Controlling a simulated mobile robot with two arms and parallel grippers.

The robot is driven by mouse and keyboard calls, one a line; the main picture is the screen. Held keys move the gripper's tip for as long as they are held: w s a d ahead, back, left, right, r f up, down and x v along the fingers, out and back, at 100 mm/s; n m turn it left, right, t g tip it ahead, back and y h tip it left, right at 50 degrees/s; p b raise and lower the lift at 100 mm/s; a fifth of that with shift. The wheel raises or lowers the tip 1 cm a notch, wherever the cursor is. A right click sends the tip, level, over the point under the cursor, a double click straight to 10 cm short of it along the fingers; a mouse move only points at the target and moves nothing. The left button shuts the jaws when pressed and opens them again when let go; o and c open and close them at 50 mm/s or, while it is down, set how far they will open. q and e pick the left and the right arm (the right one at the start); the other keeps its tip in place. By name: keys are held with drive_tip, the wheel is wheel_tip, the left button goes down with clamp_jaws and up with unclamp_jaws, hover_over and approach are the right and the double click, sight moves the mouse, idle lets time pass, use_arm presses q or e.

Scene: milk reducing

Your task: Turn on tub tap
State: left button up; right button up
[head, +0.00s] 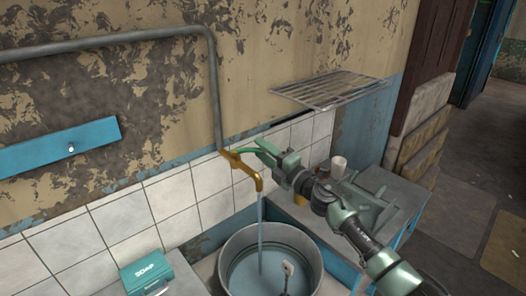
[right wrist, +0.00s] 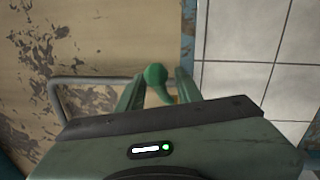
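The brass tub tap (head: 247,172) sticks out from the tiled wall at the end of a grey pipe. A stream of water (head: 261,235) runs from its spout into a round metal pot (head: 311,258). My right gripper (head: 268,152) is at the tap's green handle (head: 243,151), coming from the right. In the right wrist view the green handle (right wrist: 158,82) lies between the two fingers of the right gripper (right wrist: 160,84), which stand apart; firm contact is not clear. My left gripper is not in view.
A teal soap box (head: 146,272) stands left of the pot. A wire rack (head: 328,90) juts from the wall above my right arm. A cabinet (head: 392,190) with a white cup (head: 338,166) stands on the right. Open floor lies at far right.

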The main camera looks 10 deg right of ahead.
drive_tip(key=v, duration=0.7)
drive_tip(key=shift+s+d+b, duration=0.2)
drive_tip(key=shift+s+b, duration=0.1)
drive_tip(key=shift+b, duration=0.1)
